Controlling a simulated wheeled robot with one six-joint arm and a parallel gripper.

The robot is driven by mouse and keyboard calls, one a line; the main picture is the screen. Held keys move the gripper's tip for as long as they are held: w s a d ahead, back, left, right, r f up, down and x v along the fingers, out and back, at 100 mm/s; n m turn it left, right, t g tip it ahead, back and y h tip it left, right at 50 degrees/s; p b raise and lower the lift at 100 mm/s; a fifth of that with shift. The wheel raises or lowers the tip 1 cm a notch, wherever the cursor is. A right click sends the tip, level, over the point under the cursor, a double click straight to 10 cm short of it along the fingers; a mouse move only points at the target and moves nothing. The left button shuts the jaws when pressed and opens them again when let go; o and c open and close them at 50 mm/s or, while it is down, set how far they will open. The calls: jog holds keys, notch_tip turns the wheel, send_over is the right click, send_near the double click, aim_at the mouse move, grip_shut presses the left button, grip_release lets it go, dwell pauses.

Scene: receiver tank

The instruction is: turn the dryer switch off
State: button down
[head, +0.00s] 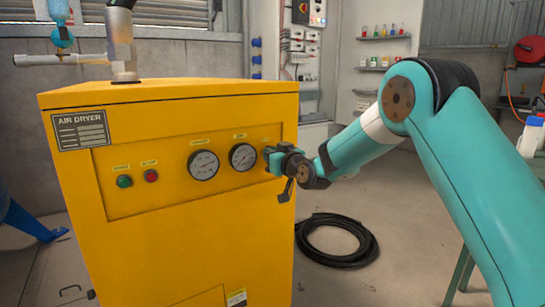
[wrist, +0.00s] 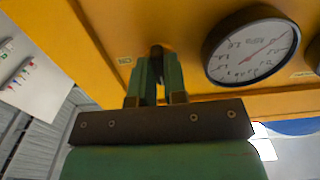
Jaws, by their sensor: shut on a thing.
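The yellow air dryer (head: 75,220) stands at the centre left of the head view, with its front panel facing me. My gripper (head: 270,158) is at the right end of that panel, beside the right gauge (head: 243,157). In the wrist view my gripper (wrist: 158,72) is shut on the small dark dryer switch (wrist: 157,50), whose tip shows between the fingers. A small label (wrist: 125,60) sits to the left of it. The switch is hidden behind my gripper in the head view, and I cannot tell its exact angle.
A second gauge (head: 203,165), a green button (head: 124,181) and a red button (head: 151,176) are farther left on the panel. A pipe (head: 122,45) rises from the dryer's top. A coiled black hose (head: 337,240) lies on the floor to the right.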

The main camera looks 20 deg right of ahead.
jog(key=shift+f, duration=0.15)
jog(key=c, duration=1.2)
grip_release()
jog(key=shift+o, duration=0.2)
jog(key=b+v, duration=0.3)
jog(key=v, duration=1.4)
jog(key=shift+s, duration=0.2)
